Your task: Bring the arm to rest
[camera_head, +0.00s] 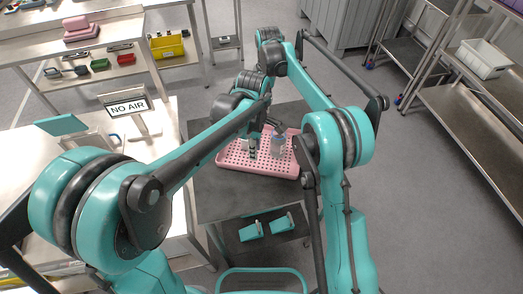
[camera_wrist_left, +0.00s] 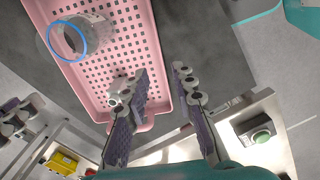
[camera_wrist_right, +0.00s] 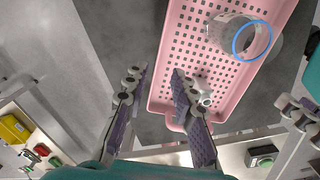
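The pink perforated tray (camera_head: 230,164) lies on the dark table. A clear container with a blue ring (camera_head: 278,146) stands on it; it also shows in the left wrist view (camera_wrist_left: 78,36) and the right wrist view (camera_wrist_right: 238,38). My left gripper (camera_head: 252,150) is over the tray, its fingers apart and empty in the left wrist view (camera_wrist_left: 160,72). My right gripper (camera_head: 276,125) is farther back; its fingers are apart and empty in the right wrist view (camera_wrist_right: 159,72). A small metallic item (camera_wrist_right: 203,98) lies in the tray near a corner, partly hidden by a finger.
A "NO AIR" sign (camera_head: 129,108) stands on the left bench. A yellow bin (camera_head: 168,46) and red and green trays sit on the back shelf. Metal racks with a white basket (camera_head: 483,59) stand at right. Floor between is clear.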

